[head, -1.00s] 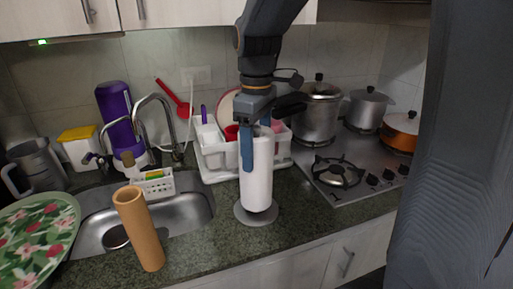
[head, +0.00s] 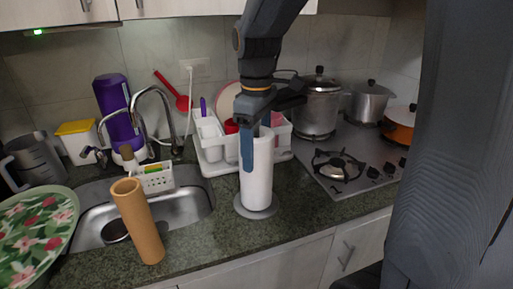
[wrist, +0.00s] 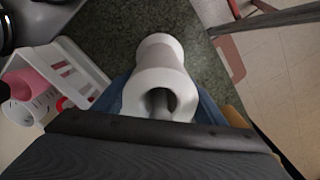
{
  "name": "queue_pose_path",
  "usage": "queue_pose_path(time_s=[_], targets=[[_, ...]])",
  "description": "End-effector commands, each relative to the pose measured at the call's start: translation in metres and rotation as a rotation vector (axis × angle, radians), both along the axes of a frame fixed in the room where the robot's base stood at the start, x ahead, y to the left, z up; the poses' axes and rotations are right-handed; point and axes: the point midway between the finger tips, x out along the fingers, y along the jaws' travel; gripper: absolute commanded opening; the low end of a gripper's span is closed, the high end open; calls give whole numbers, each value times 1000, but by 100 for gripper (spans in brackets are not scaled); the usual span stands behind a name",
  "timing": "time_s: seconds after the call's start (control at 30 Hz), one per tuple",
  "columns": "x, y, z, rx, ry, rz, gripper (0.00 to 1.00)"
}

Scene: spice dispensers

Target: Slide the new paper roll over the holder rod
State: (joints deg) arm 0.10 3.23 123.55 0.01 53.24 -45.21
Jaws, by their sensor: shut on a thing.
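The new paper roll (head: 257,178) is white and upright, standing over the round grey base (head: 257,208) of the holder on the counter. In the wrist view the roll (wrist: 146,100) shows its open end, with a dark grey rod (wrist: 158,101) inside the hole, so the roll is around the rod. Its lower end appears to be at the base; whether it touches is hard to tell. My gripper (head: 257,155) points down with its blue fingers on either side of the roll's upper part, shut on it. The lower rod is hidden by the roll.
A brown cardboard tube (head: 138,222) stands at the front left by the sink (head: 190,203). A white dish rack (head: 212,160) is close behind the roll. The stove (head: 350,165) with pots is at right. Counter to the roll's front right is clear.

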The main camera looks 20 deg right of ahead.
Motion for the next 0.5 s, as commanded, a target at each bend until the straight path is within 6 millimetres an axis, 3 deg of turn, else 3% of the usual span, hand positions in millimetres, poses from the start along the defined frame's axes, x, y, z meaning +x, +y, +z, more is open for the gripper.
queue_pose_path(time_s=[0.37, 0.4, 0.5], targets=[[0, 0, -6, 0, 0, 0, 27], [0, 0, -6, 0, 0, 0, 68], [0, 0, -6, 0, 0, 0, 85]])
